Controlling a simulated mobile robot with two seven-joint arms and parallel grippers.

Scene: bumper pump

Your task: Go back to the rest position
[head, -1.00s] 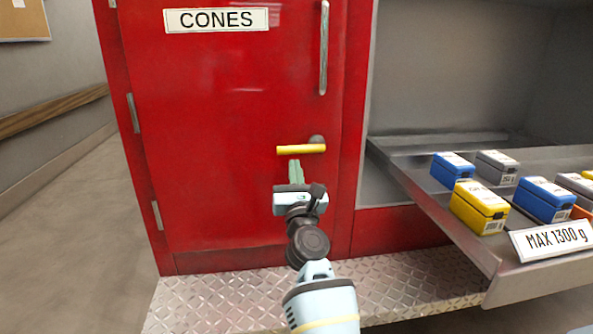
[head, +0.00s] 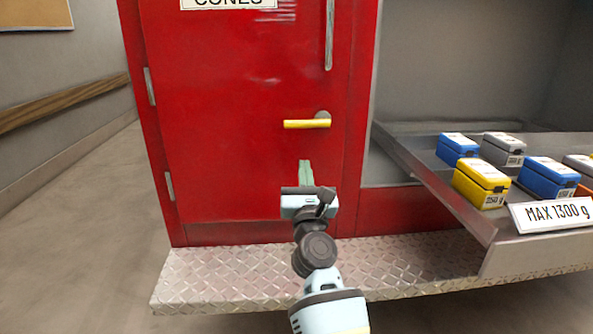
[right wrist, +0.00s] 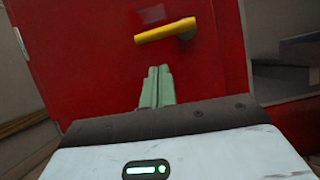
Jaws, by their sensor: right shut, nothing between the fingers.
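My right gripper (head: 305,171) is in front of the red door (head: 235,150), below the yellow lever handle (head: 306,123). Its green fingers are together with nothing between them. In the right wrist view the shut fingers (right wrist: 157,86) point at the door, and the yellow handle (right wrist: 166,31) is beyond their tips, apart from them. The door is closed and the handle lies level in the head view. My left gripper is not in view.
A diamond-plate step (head: 225,277) runs below the door. At the right, a metal tray (head: 455,213) marked "MAX 1300 g" (head: 552,213) holds several boxes, among them a yellow box (head: 481,183) and blue ones. Open floor (head: 75,245) lies at the left.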

